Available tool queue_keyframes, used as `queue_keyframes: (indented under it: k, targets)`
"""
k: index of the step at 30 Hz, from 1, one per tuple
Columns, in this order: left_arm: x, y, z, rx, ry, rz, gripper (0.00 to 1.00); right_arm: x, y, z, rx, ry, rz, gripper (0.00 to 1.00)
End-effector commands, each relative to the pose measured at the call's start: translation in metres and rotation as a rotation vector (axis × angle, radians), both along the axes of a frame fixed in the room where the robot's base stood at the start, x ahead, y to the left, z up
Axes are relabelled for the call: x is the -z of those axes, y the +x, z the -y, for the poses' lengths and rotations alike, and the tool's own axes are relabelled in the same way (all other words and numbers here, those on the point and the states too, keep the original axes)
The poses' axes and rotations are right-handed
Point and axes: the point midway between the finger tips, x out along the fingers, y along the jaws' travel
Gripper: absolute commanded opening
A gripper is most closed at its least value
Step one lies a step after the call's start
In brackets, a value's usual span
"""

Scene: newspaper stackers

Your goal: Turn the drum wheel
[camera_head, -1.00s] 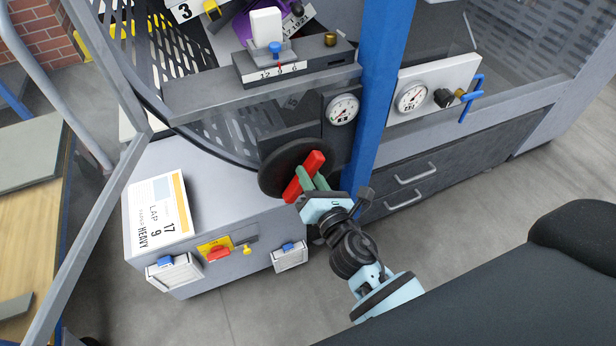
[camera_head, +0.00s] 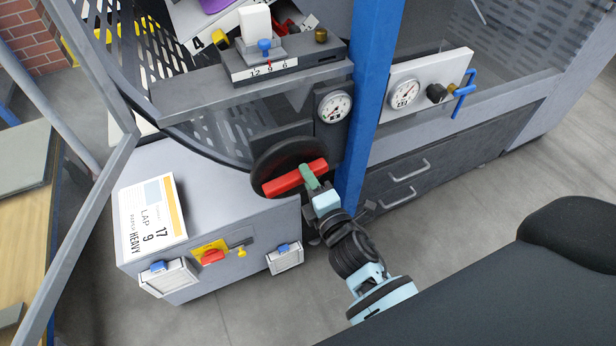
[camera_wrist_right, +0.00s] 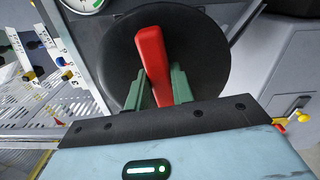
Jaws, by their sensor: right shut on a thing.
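The drum wheel (camera_head: 270,160) is a black disc with a red bar handle (camera_head: 285,181) across its face, on the front of the machine left of the blue post. My right gripper (camera_head: 309,175) is shut on the red handle near its right end. In the right wrist view the red handle (camera_wrist_right: 151,55) stands between the two green fingers of the gripper (camera_wrist_right: 160,88), with the black wheel (camera_wrist_right: 204,55) behind it. My left gripper is not in view.
A blue post (camera_head: 374,80) rises just right of the wheel. A round gauge (camera_head: 335,105) sits above it, and a dial block (camera_head: 290,65) stands on the ledge. A grey box with a paper card (camera_head: 153,210) and a red switch (camera_head: 212,256) is at left.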

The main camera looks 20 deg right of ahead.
Motion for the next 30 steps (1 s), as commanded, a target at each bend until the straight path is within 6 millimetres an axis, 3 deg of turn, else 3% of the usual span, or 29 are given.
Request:
queue_keyframes:
  k: [9,25,26,30]
  targets:
    - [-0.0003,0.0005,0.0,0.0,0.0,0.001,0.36,0.003,-0.0003,0.0,0.0,0.117,-0.005,0.0]
    - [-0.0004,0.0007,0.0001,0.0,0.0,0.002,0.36,0.0036,-0.0003,0.0,0.0,0.137,-0.006,0.0]
    - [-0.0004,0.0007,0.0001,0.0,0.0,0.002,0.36,0.0036,-0.0003,0.0,0.0,0.137,-0.006,0.28]
    - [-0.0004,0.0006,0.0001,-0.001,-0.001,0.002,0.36,0.0034,-0.0002,0.0,0.0,0.135,-0.006,0.45]
